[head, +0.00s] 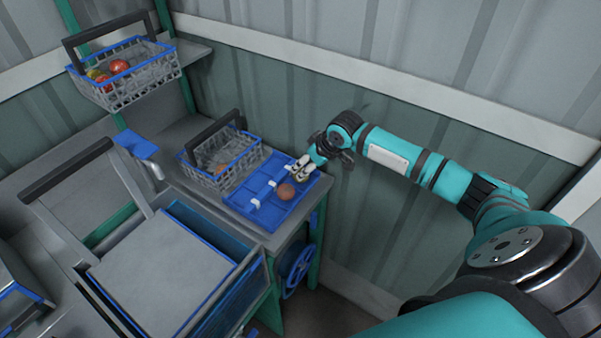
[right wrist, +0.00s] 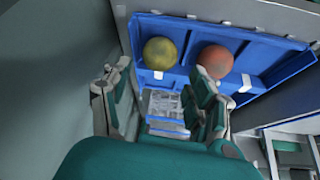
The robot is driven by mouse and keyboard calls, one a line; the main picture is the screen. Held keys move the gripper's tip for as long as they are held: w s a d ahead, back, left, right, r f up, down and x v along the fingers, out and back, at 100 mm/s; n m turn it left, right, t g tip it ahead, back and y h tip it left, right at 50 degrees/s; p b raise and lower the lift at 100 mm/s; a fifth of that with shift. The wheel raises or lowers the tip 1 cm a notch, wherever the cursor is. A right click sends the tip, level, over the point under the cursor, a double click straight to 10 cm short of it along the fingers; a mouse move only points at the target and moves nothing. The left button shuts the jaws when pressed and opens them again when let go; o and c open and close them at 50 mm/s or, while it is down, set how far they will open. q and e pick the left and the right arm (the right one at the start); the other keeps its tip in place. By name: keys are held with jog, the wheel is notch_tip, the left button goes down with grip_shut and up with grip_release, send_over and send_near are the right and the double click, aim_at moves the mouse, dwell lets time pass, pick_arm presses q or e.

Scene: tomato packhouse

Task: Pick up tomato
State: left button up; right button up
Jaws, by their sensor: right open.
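A red-orange tomato (head: 286,191) lies in the blue sectioned tray (head: 243,208) at the edge of the bench. In the right wrist view the red tomato (right wrist: 216,60) sits beside a yellow-green tomato (right wrist: 160,53), both in the blue tray (right wrist: 272,66). The yellow-green one cannot be made out in the head view. My right gripper (head: 302,169) is open and empty at the tray's far right side, close to the red tomato. In the right wrist view its two fingers (right wrist: 160,88) are spread apart, with both tomatoes beyond the tips. My left gripper is not in view.
A grey wire basket (head: 208,172) with a dark handle stands left of the tray. Another basket (head: 128,84) with red and green produce sits on the upper shelf. A grey-topped cart (head: 160,265) stands in front. The corrugated wall (head: 400,120) is close behind my arm.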

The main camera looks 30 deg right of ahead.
jog(key=p+x, duration=0.1)
jog(key=x, duration=0.3)
jog(key=shift+w+f+p, duration=0.25)
jog(key=shift+p, duration=0.05)
jog(key=shift+w+f, duration=0.15)
jog(key=shift+f, duration=0.15)
jog(key=shift+c, duration=0.3)
jog(key=c, duration=0.5)
jog(key=shift+r, duration=0.1)
